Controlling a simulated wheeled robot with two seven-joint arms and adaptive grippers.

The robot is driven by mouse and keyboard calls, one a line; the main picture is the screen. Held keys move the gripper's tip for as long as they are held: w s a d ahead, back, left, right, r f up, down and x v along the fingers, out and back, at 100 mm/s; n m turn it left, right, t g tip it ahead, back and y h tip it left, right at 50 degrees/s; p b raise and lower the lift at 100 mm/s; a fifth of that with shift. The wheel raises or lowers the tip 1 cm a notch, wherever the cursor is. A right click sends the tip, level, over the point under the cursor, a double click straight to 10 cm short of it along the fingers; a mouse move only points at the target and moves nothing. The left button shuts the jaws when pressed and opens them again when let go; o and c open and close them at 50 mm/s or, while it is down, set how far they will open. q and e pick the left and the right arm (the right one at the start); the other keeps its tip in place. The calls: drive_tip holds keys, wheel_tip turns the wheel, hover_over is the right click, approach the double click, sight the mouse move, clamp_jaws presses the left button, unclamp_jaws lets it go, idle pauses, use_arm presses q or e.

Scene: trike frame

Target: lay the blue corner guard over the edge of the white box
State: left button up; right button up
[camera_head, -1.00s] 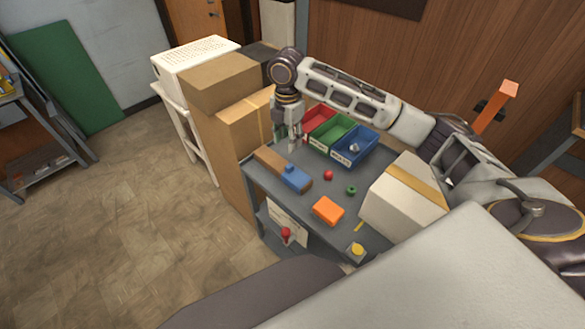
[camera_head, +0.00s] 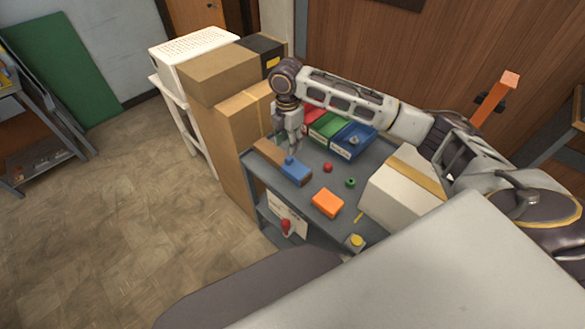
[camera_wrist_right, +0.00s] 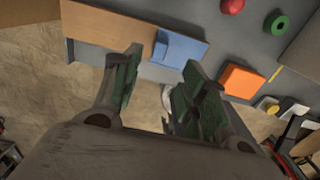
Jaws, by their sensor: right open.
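The blue corner guard (camera_head: 297,171) lies on a brown wooden block (camera_head: 268,151) at the left edge of the grey cart top. It also shows in the right wrist view (camera_wrist_right: 183,47), beyond the fingertips. The white box (camera_head: 398,196), with a tan tape band, stands at the right of the cart, partly hidden by my own body. My right gripper (camera_head: 288,148) points down above the wooden block, close to the guard. In the right wrist view the right gripper (camera_wrist_right: 158,82) is open, with nothing between its fingers. My left gripper is out of view.
An orange block (camera_head: 327,202), a red ball (camera_head: 328,167) and a green ring (camera_head: 351,182) lie between guard and white box. Red, green and blue bins (camera_head: 345,151) stand at the back. Tall cardboard boxes (camera_head: 228,130) stand close to the cart's left side.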

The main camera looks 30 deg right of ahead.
sight(287, 159)
drive_tip(key=shift+f, duration=1.6)
drive_tip(key=shift+f, duration=0.1)
drive_tip(key=shift+a+f, duration=0.15)
drive_tip(key=shift+f, duration=1.1)
drive_tip(key=shift+a+f, duration=0.15)
drive_tip(key=shift+f, duration=1.1)
drive_tip(key=shift+c, duration=0.4)
drive_tip(key=c, duration=0.9)
